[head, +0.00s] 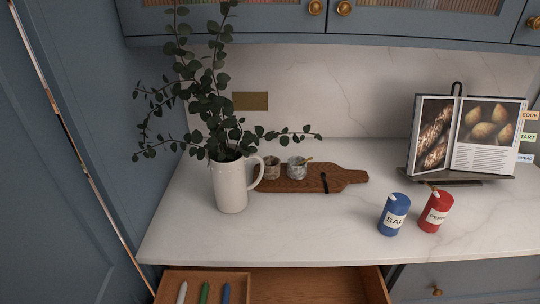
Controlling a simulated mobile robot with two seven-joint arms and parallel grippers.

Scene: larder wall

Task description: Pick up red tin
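The red tin (434,212) stands upright on the white marble counter (310,225) at the right, with a pale label that seems to read "PEPPER" and a light spot on its lid. A blue tin (393,215) labelled "SAL…" stands close beside it on the left, with only a narrow gap or none between them. Neither of my grippers shows in the head view.
An open cookbook on a stand (462,140) is behind the tins. A white jug (231,186) with leafy stems stands left, beside a wooden board (318,180) with two small pots. An open drawer (262,286) below the counter holds coloured sticks. The counter's front middle is clear.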

